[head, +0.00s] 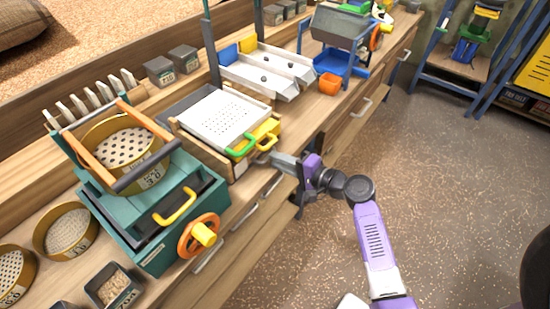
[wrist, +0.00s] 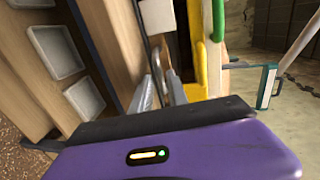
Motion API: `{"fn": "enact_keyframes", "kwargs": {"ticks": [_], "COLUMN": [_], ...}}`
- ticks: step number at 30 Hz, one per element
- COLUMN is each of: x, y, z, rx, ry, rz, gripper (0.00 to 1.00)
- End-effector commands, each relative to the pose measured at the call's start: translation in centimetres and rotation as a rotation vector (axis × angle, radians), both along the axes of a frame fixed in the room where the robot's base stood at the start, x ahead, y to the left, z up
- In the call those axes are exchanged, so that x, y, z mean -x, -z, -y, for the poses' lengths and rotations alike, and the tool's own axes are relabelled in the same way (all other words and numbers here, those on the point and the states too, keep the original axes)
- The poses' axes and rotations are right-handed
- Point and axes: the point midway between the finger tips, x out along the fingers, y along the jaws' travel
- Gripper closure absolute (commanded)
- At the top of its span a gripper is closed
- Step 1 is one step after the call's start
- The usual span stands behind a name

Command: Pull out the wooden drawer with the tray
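The wooden drawer (head: 199,149) stands on the bench with its front toward my arm. A white perforated tray (head: 222,117) lies on top, with a green handle (head: 239,149) and a yellow handle (head: 270,136) at its front. My gripper (head: 266,157) is at the drawer's front, just below and beside these handles. In the wrist view my grey fingers (wrist: 160,92) stand a little apart, near a thin metal piece (wrist: 157,62) that looks like a handle. Whether they grip it is unclear. The green handle (wrist: 218,20) and yellow part (wrist: 204,65) show beside them.
A teal box (head: 165,215) with an orange wheel (head: 198,236) and a round sieve (head: 123,147) stands left. The speckled floor (head: 430,190) at right is open.

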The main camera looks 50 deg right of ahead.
Motion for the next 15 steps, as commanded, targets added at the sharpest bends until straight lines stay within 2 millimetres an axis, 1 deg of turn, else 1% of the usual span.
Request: {"fn": "enact_keyframes", "kwargs": {"ticks": [3, 6, 14, 15], "x": [-1.1, -1.6, -1.7, -1.7], "y": [0.2, 0.4, 0.4, 0.4], "z": [0.0, -0.1, -0.1, -0.1], "rx": [0.001, 0.001, 0.002, 0.002], "ry": [0.0, 0.0, 0.001, 0.001], "rz": [0.0, -0.001, -0.001, -0.001], "gripper": [0.8, 0.8, 0.8, 0.86]}}
